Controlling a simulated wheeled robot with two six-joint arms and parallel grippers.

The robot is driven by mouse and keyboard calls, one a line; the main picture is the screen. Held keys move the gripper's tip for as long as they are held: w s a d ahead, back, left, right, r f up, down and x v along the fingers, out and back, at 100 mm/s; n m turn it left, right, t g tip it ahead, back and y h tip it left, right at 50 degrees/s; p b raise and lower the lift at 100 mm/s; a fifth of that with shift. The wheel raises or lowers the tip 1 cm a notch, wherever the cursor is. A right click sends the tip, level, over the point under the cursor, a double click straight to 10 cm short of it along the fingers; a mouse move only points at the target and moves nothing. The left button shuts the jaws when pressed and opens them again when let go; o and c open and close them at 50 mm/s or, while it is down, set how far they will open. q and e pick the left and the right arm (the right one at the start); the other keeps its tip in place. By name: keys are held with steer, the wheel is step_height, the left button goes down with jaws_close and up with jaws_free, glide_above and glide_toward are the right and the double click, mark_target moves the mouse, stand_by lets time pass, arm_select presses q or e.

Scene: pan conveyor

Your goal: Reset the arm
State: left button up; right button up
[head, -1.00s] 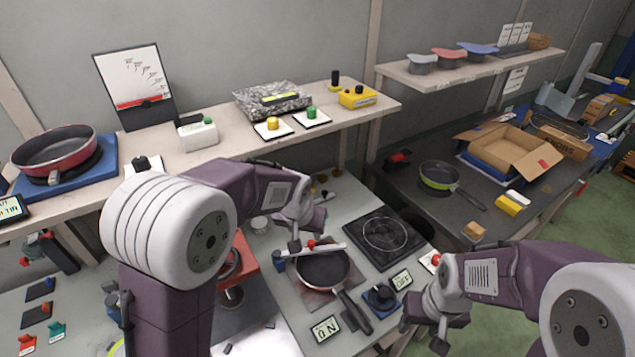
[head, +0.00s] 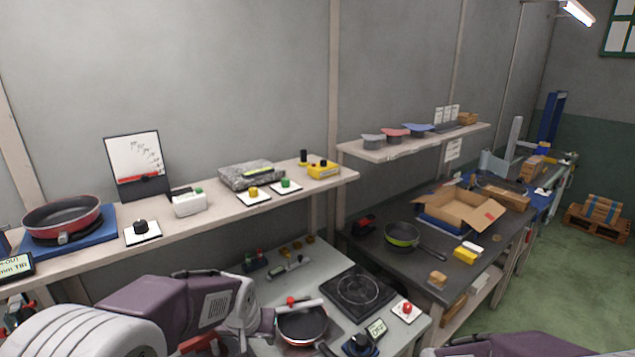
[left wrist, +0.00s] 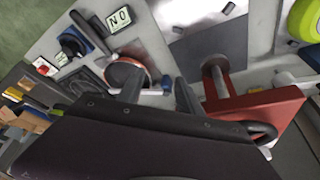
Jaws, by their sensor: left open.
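My left arm comes in from the lower left in the head view, and its gripper (head: 268,323) is low over the bench, just left of a dark pan (head: 303,326). In the left wrist view the two fingers of this gripper (left wrist: 158,90) stand apart with nothing held between them.
A shelf (head: 212,217) crosses above the bench with a red pan (head: 62,215) at its left end. A black hotplate (head: 358,289) lies right of the dark pan. A green pan (head: 402,236) and an open carton (head: 462,208) stand on the dark table.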

arm_select(q)
steer(key=s+a+f+g, duration=0.1)
steer(key=s+a+f, duration=0.1)
steer(key=s, duration=0.6)
steer(key=s+a+f+g, duration=0.2)
steer(key=s+f, duration=0.2)
steer(key=s, duration=0.4)
steer(key=shift+s+f, duration=0.3)
stand_by(1.1)
